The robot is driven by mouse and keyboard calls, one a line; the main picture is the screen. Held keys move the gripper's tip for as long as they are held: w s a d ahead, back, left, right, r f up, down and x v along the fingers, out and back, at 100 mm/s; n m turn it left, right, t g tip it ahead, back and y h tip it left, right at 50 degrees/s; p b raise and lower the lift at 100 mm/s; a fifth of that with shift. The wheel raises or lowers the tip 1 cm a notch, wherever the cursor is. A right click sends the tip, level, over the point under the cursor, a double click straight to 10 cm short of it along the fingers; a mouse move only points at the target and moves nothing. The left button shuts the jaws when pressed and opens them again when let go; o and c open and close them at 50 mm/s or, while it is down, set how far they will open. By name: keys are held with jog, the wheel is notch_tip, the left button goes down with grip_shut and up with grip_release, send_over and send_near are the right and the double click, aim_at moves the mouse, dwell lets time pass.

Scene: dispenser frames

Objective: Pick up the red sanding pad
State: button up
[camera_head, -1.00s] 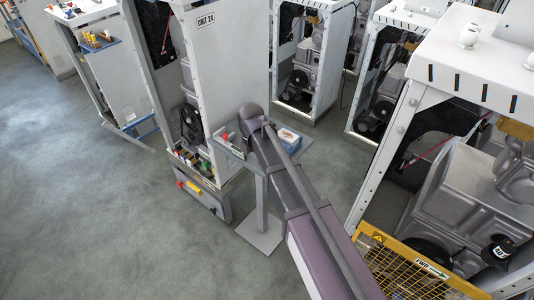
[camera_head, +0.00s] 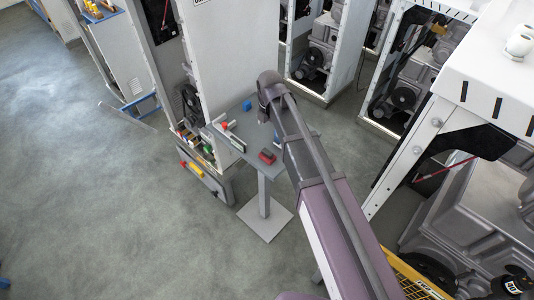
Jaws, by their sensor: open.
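A small red block with a dark lower part, which looks like the red sanding pad (camera_head: 267,157), lies on a small grey pedestal table (camera_head: 252,170). It is near the table's front right edge, just left of my arm. My arm reaches up from the bottom right over the right side of the table and bends down at its far end. My gripper is hidden behind the arm, so its jaws and its distance from the pad do not show.
A large machine frame (camera_head: 480,110) stands at right. The floor at left is open.

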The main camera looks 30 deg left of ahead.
jog(key=shift+s+a, duration=0.1)
jog(key=shift+s, duration=0.05)
jog(key=b, duration=0.9)
send_over(267, 152)
jog(key=f, duration=0.8)
jog(key=shift+d+f, duration=0.3)
jog(key=shift+f, duration=0.05)
jog(key=f+b, duration=0.3)
jog(key=shift+a+f, duration=0.25)
jog(key=shift+f+b, duration=0.85)
jog(key=shift+b, duration=0.1)
